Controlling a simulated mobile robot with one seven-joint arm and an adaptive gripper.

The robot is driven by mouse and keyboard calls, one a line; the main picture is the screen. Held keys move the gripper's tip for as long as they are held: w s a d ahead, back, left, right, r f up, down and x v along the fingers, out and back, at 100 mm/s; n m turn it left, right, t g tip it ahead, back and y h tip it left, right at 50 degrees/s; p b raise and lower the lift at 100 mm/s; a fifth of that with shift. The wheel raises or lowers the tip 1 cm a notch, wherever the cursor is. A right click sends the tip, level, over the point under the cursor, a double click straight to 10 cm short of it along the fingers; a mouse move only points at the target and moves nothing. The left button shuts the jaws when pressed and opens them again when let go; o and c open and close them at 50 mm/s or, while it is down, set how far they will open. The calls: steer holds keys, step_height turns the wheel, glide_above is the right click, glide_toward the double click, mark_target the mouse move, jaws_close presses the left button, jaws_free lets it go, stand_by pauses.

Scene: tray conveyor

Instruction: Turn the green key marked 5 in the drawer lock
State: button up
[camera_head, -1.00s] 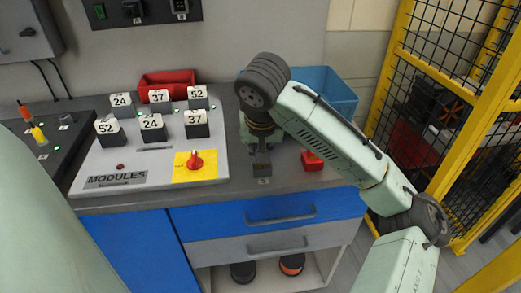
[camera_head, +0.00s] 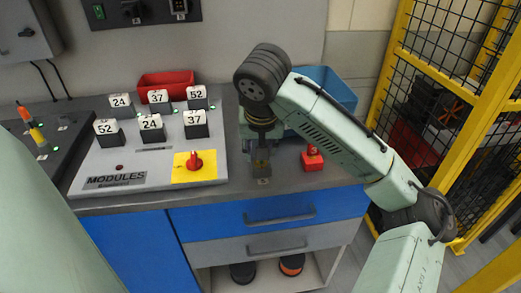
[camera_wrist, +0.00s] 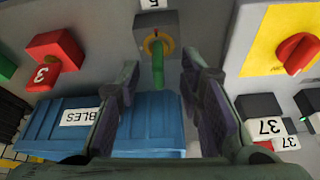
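The green key (camera_wrist: 158,72) stands in a yellow-ringed lock (camera_wrist: 147,46) on a grey block (camera_wrist: 172,21) marked 5, seen in the wrist view at top centre. In the head view the grey block (camera_head: 262,183) is at the counter's front edge, below my gripper (camera_head: 262,156), and the key is hard to make out. In the wrist view my gripper (camera_wrist: 162,88) is open, one finger to each side of the key. I see gaps between the fingers and the key.
A red block (camera_head: 313,165) marked 3 (camera_wrist: 42,75) stands beside the lock. A blue bin (camera_head: 340,92) is behind my arm. The modules panel (camera_head: 90,168) with a red knob (camera_head: 195,160) is to the left. Two drawers (camera_head: 270,213) are below the counter.

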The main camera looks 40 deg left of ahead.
steer(key=v, duration=1)
steer(key=shift+s+r, duration=0.1)
